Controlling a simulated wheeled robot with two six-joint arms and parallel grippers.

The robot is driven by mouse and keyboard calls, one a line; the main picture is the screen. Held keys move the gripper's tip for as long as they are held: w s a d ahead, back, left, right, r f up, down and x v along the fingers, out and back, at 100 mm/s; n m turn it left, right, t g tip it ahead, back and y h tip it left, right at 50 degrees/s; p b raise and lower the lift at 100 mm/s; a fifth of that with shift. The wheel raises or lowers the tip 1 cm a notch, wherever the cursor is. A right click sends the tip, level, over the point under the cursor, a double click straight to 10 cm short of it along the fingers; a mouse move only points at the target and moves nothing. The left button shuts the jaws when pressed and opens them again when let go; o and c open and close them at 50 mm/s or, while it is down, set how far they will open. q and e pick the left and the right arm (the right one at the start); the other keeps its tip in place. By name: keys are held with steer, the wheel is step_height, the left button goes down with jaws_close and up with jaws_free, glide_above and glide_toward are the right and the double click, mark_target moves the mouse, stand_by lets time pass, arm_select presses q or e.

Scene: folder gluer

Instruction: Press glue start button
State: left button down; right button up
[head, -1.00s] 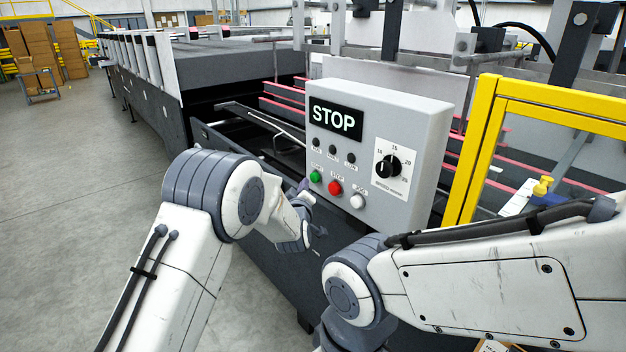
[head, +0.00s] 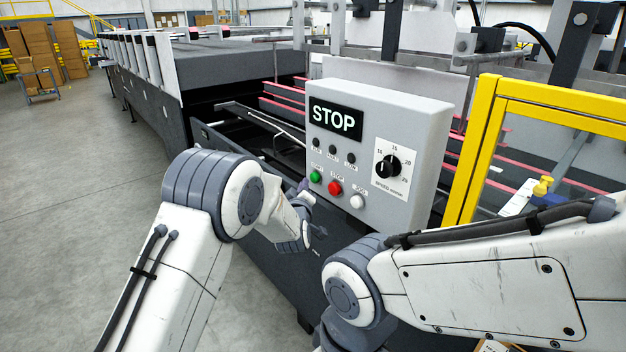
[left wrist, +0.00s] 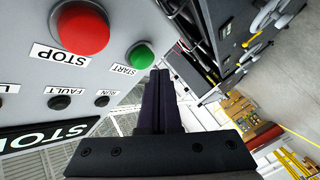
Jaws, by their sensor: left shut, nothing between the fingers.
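The green START button (head: 315,176) is on the lower left of a grey control box (head: 428,150). It also shows in the left wrist view (left wrist: 140,55), where the box appears upside down. The box's display (head: 335,119) reads STOP. My right gripper is out of view.
A red STOP button (head: 335,188) and a white button (head: 357,202) sit right of the green one. A black speed dial (head: 387,167) is above them. A yellow guard frame (head: 478,150) stands right of the box. Open floor (head: 80,200) lies at left.

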arm_select(q)
steer(key=shift+d, duration=0.1)
stand_by(0.5)
steer(key=shift+w+d+b, duration=0.2)
steer(key=shift+d+b, duration=0.1)
steer(key=shift+w+d, duration=0.3)
steer(key=shift+d, duration=0.1)
stand_by(0.8)
steer(key=shift+a, duration=0.1)
steer(key=shift+s+a+b, duration=0.55)
steer(key=shift+a+b, duration=0.1)
